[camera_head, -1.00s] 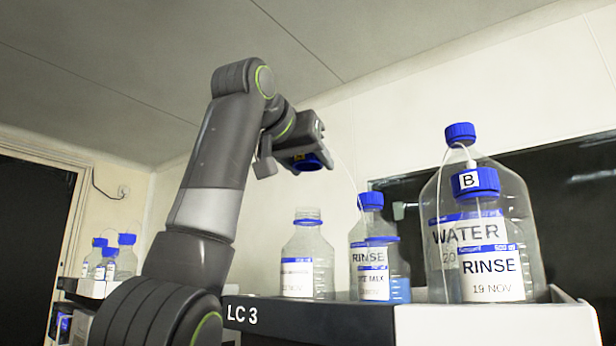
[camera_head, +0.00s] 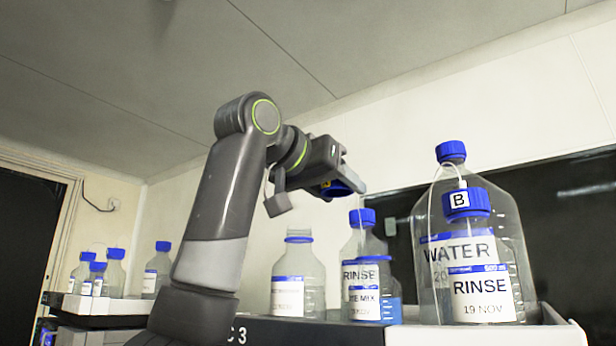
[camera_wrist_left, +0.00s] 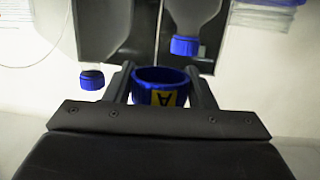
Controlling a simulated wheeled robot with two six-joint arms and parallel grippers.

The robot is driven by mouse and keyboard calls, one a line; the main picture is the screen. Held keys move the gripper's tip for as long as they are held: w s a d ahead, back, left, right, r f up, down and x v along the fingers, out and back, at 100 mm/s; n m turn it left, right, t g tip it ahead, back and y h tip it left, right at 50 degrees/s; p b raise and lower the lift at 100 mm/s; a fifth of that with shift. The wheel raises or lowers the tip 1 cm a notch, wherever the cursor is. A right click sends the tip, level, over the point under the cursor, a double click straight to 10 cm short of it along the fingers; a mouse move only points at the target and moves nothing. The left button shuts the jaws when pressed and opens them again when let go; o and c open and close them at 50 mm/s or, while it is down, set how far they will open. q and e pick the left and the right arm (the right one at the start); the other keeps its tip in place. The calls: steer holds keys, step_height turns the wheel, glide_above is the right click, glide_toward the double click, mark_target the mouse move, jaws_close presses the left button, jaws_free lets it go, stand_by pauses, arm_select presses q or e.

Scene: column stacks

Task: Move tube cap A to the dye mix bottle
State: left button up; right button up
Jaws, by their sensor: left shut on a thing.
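Tube cap A, a blue cap (camera_head: 335,190), is held by my left gripper (camera_head: 343,183). It also shows between the fingers in the left wrist view (camera_wrist_left: 163,85), with a yellow label reading A. The dye mix bottle (camera_head: 364,304) stands on the shelf with blue liquid and an open, blue-ringed neck. Its label is only partly readable. The gripper and cap are in the air above the bottles, higher than the dye mix bottle and a little to its left in the picture. My right gripper is out of view.
A clear open bottle (camera_head: 298,270) stands left of the dye mix bottle. A capped RINSE bottle (camera_head: 361,250) stands close behind it. A large WATER bottle (camera_head: 432,215) and a RINSE bottle with cap B (camera_head: 466,204) stand to the right. The shelf (camera_head: 305,331) has a raised edge.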

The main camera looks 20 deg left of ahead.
mark_target(372, 246)
arm_select(q)
steer(key=s+d+f+m+h, duration=0.1)
steer(key=d+f+m+g+h, duration=0.1)
steer(key=d, duration=0.1)
steer(key=s+d+f+g+h, duration=0.1)
steer(key=d+f, duration=0.1)
steer(key=shift+s+f+m, duration=0.1)
steer(key=shift+s+m, duration=0.2)
steer(key=shift+m, duration=0.1)
steer(key=shift+s+d+f, duration=0.15)
steer(key=shift+s+f, duration=0.1)
steer(key=shift+f, duration=0.15)
step_height(372, 246, down, 2)
steer(key=shift+f+b, duration=0.6)
steer(key=shift+f, duration=0.05)
steer(key=shift+f+b, duration=0.9)
stand_by(1.1)
steer(key=o, duration=1)
